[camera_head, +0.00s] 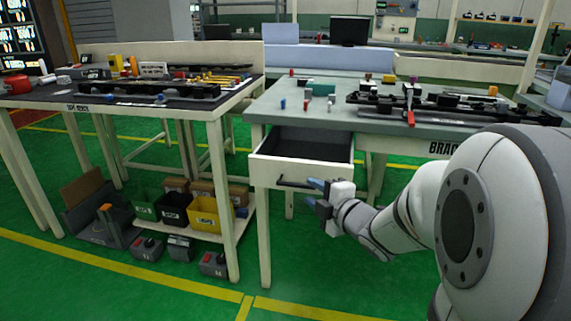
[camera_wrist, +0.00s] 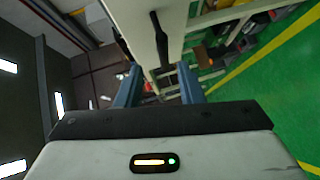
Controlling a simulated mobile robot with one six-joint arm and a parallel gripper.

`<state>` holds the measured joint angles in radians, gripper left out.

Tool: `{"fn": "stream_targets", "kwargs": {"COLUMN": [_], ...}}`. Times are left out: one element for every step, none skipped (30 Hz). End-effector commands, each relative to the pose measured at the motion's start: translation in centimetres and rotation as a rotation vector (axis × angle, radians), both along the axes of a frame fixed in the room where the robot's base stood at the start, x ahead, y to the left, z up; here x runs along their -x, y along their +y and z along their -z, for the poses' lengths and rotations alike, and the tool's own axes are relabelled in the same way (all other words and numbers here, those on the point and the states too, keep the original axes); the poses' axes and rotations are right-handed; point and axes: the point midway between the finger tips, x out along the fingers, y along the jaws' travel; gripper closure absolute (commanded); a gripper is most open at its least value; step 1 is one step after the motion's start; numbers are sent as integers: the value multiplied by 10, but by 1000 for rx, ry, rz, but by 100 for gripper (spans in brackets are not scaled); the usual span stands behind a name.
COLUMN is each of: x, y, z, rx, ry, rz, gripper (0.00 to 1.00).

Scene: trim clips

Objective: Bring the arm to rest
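My gripper (camera_head: 317,193) is in front of the right-hand workbench, close to the front of its open drawer (camera_head: 310,173). In the wrist view my gripper (camera_wrist: 159,85) shows two blue fingers standing apart with nothing between them. The dark drawer handle (camera_wrist: 159,38) is just beyond the fingertips, and I see no contact with it. In the head view the handle (camera_head: 296,183) is left of the fingertips. My arm reaches in from the right.
The drawer is pulled out and looks empty. The right workbench (camera_head: 262,112) holds small coloured parts and a dark rail fixture (camera_head: 440,106). The left workbench (camera_head: 110,101) carries tools, with bins (camera_head: 203,214) below. Green floor in front is clear.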

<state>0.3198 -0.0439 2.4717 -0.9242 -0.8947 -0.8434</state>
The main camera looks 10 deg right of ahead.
Motion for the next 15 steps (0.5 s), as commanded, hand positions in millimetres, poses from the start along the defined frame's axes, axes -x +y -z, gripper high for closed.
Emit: {"fn": "stream_targets", "kwargs": {"x": [0, 0, 0, 1, 2, 5, 8, 12, 17, 22, 27, 35, 42, 49, 59], "y": [-3, -6, -10, -14, -18, -23, -27, -31, -35, -38, -40, -42, -44, -44, -45], "z": [-20, -28, -39, -48, -57, -68, -76, -83, -92, -99, -106, -115, -121, -127, -135], "rx": [-11, -25, -46, -66, -89, -123, -150, -179, -219, -250, -282, -326, -359, -393, -439], "ry": [24, 47, 82, 111, 144, 188, 222, 255, 300, 333, 368, 412, 447, 482, 530], "rz": [36, 68, 117, 157, 202, 264, 311, 357, 417, 462, 507, 566, 609, 652, 710], "gripper": [66, 66, 66, 66, 66, 66, 66, 66, 66, 66, 66, 66, 66, 66, 66]}}
